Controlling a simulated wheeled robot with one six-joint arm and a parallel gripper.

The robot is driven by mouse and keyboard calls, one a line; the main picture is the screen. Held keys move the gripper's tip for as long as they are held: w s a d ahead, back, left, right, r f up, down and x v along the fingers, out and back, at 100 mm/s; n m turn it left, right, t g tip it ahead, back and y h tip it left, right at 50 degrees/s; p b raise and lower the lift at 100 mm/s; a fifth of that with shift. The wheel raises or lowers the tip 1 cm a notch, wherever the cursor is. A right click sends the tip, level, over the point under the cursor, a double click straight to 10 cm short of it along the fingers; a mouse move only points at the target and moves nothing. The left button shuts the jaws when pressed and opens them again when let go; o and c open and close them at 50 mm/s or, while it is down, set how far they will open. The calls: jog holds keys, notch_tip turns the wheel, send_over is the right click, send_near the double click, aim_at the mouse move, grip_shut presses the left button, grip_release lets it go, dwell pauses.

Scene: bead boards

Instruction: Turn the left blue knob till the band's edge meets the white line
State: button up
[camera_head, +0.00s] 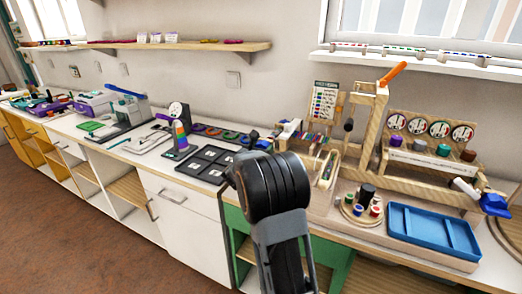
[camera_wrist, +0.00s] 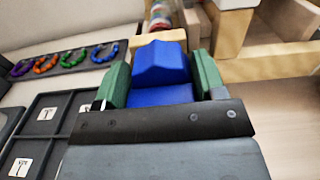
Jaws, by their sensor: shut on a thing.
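The left blue knob (camera_wrist: 162,68) fills the space between the green pads of my gripper (camera_wrist: 162,76) in the wrist view. The pads press on its two sides, so my gripper is shut on it. A wooden block (camera_wrist: 176,37) stands just beyond the knob. Behind it is a small part with coloured stripes, blurred and cut by the top edge. I cannot make out the band's edge or the white line. In the head view my black arm hides much of this spot. Another blue knob (camera_head: 495,205) sits at the far right of the wooden frame.
A black tray with square compartments (camera_head: 207,162) and a row of coloured rings (camera_head: 222,133) lie left of my arm. To the right stand a wooden frame (camera_head: 372,120), a round wooden holder with pots (camera_head: 360,212) and a blue tray (camera_head: 432,231).

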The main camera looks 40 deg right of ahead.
jog(key=shift+f, duration=0.1)
jog(key=n+b, duration=0.3)
jog(key=shift+w+a+f, duration=0.1)
jog(key=n+b, duration=0.1)
jog(key=n, duration=0.4)
jog(key=shift+w, duration=0.1)
jog(key=n, duration=0.5)
jog(key=shift+n+p, duration=0.45)
jog(key=shift+n, duration=1.75)
jog(key=shift+f, duration=0.1)
jog(key=o, duration=0.9)
